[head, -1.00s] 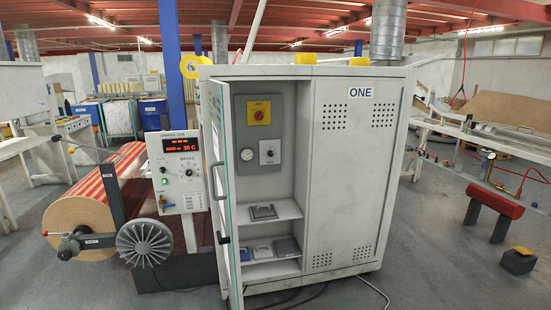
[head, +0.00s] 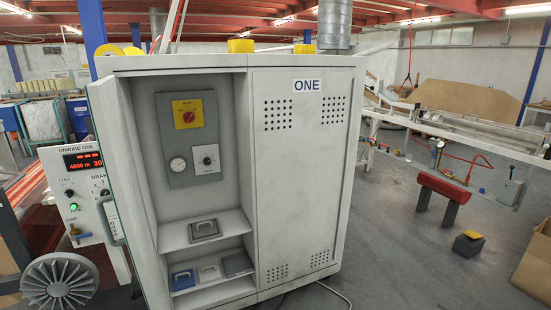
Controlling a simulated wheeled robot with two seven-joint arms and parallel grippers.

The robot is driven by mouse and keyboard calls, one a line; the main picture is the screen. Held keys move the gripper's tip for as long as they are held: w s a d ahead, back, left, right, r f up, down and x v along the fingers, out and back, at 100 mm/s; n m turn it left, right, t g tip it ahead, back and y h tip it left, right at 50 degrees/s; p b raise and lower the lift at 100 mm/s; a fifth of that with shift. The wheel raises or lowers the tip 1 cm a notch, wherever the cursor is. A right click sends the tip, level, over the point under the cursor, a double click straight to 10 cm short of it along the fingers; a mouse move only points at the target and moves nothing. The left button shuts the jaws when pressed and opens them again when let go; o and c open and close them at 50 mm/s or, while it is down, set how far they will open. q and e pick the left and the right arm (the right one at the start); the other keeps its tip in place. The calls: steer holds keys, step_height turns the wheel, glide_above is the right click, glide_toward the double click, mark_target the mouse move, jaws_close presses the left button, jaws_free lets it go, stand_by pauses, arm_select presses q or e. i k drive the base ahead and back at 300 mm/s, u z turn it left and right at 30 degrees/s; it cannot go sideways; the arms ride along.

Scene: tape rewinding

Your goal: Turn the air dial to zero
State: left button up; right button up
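The open grey cabinet labelled ONE (head: 300,170) stands in the middle of the head view. Inside its left bay is a grey panel (head: 172,137). I cannot read a label that says which is the air dial, and the knob's setting is too small to tell. Neither of my grippers is in view.
The cabinet's open door (head: 118,190) stands at the bay's left edge. The unwind control box (head: 85,185) and a ribbed wheel (head: 60,285) are at the left. Shelves hold several handled plates.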

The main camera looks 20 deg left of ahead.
mark_target(207, 161)
steer(key=z, duration=0.6)
steer(key=i, duration=2.05)
steer(key=u, duration=0.25)
